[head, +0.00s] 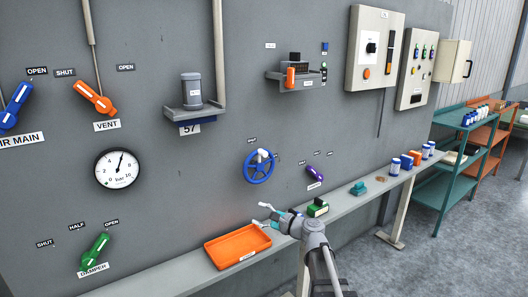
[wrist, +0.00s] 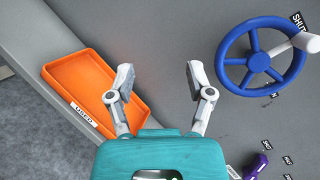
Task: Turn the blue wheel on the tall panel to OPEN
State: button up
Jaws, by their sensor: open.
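The blue wheel (head: 258,167) is mounted on the tall grey panel (head: 225,140), above the shelf. It also shows at the upper right of the wrist view (wrist: 259,62). Its white handle knob (head: 263,154) is at the top of the rim. A SHUT label (wrist: 297,20) lies close by the knob in the wrist view. Other small labels near the wheel are too small to read. My gripper (head: 264,214) is open and empty, below the wheel and apart from it. In the wrist view the spread fingers (wrist: 158,82) are left of the wheel.
An orange tray (head: 238,247) lies on the long shelf (head: 178,273), close to my gripper. A green-topped block (head: 318,208) stands on the shelf to the right. A small purple lever (head: 315,173) sits right of the wheel. The panel around the wheel is fairly clear.

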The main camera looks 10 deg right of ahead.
aim_at(266, 156)
jog(key=w+d+r+m+t+h+p, duration=0.1)
jog(key=w+d+r+m+t+h, duration=0.2)
jog(key=w+d+r+m+t, duration=0.2)
jog(key=d+r+m+t, duration=0.2)
jog(key=d+r+m, duration=0.2)
jog(key=d+m, duration=0.1)
jog(key=shift+d+r+m+t+p, duration=0.15)
jog(key=shift+m+t+p, duration=0.25)
jog(key=shift+m, duration=0.4)
jog(key=shift+w, duration=0.15)
jog(key=p+x, duration=0.5)
jog(key=x, duration=0.8)
jog(key=shift+w+a+r, duration=0.15)
jog(key=shift+w+a, duration=0.1)
jog(key=shift+a, duration=0.05)
jog(key=shift+c, duration=0.2)
grip_shut()
